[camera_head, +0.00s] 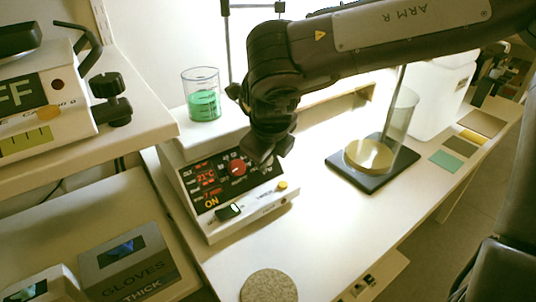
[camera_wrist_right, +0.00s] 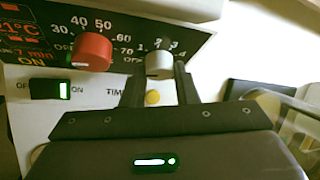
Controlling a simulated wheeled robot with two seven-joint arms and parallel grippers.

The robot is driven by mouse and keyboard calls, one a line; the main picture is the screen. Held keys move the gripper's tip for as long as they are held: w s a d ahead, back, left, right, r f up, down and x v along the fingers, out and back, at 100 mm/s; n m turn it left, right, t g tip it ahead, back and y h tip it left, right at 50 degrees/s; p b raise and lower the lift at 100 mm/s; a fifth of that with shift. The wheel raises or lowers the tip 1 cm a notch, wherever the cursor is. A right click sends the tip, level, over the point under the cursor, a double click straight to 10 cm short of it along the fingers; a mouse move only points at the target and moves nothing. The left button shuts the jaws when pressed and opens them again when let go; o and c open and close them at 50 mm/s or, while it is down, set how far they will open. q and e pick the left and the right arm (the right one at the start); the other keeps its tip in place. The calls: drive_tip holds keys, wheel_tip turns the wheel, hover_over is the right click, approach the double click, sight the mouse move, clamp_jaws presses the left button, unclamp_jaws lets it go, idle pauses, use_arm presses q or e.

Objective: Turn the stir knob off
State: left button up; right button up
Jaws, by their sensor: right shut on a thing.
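The stir knob (camera_wrist_right: 158,64) is a grey-silver round knob on the black front panel of the hotplate stirrer, with a number scale around its upper right. My right gripper (camera_wrist_right: 160,78) is shut on it, one dark finger on each side. The knob's exact setting is hard to read. In the head view my right gripper (camera_head: 262,156) reaches down to the panel's right part and hides the knob. The stirrer (camera_head: 250,204) shows 21°C and ON in lit text. My left gripper is not in view.
A red knob (camera_wrist_right: 92,51) sits just left of the stir knob. A lit rocker switch (camera_wrist_right: 50,89) and a yellow button (camera_wrist_right: 152,98) are below. A beaker of green liquid (camera_head: 203,101) stands on the stirrer. A glass cylinder on a dark base (camera_head: 352,178) stands right.

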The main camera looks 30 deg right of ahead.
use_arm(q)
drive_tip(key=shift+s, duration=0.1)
use_arm(e)
drive_tip(key=o, duration=1)
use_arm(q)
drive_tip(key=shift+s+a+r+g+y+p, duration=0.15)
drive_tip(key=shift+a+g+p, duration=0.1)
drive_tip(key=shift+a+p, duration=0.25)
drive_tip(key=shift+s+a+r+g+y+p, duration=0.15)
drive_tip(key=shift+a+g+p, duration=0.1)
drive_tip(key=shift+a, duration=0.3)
use_arm(e)
drive_tip(key=v, duration=0.8)
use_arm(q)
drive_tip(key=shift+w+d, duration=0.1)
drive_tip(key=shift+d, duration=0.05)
use_arm(e)
drive_tip(key=shift+f, duration=0.15)
